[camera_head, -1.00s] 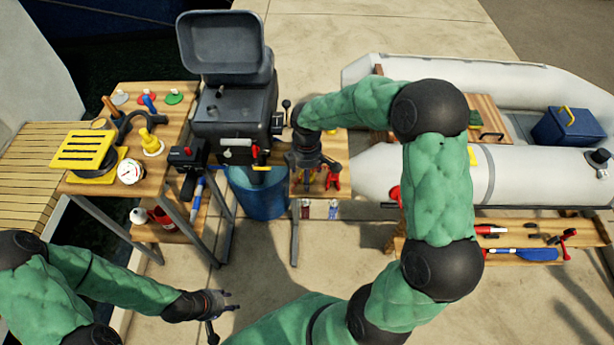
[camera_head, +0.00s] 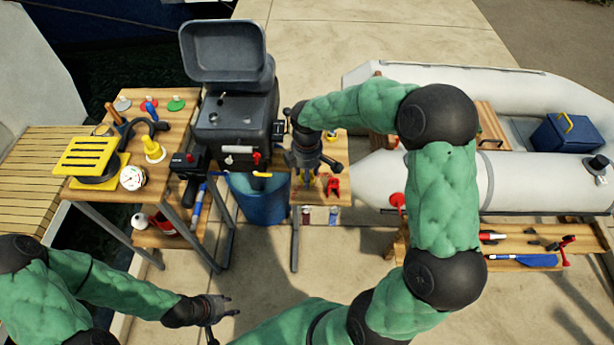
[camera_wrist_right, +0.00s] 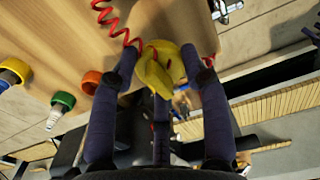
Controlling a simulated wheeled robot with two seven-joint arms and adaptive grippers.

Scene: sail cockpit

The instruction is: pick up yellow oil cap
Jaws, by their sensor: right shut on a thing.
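The yellow oil cap (camera_wrist_right: 160,65) shows in the right wrist view between the fingers of my right gripper (camera_wrist_right: 161,76). The gripper is shut on it. In the head view my right gripper (camera_head: 308,168) is over the small wooden table (camera_head: 338,150) in the middle, and its arm and hand hide the cap there. My left gripper (camera_head: 222,311) is at the lower left of the head view, away from the tables and empty, with its fingers apart.
A red clamp-like item (camera_head: 332,186) lies close beside my right gripper. A dark outboard motor (camera_head: 232,125) stands to the left over a blue barrel (camera_head: 262,200). In the right wrist view a green cap (camera_wrist_right: 63,100), an orange cap (camera_wrist_right: 91,82) and a red coil (camera_wrist_right: 108,20) are near.

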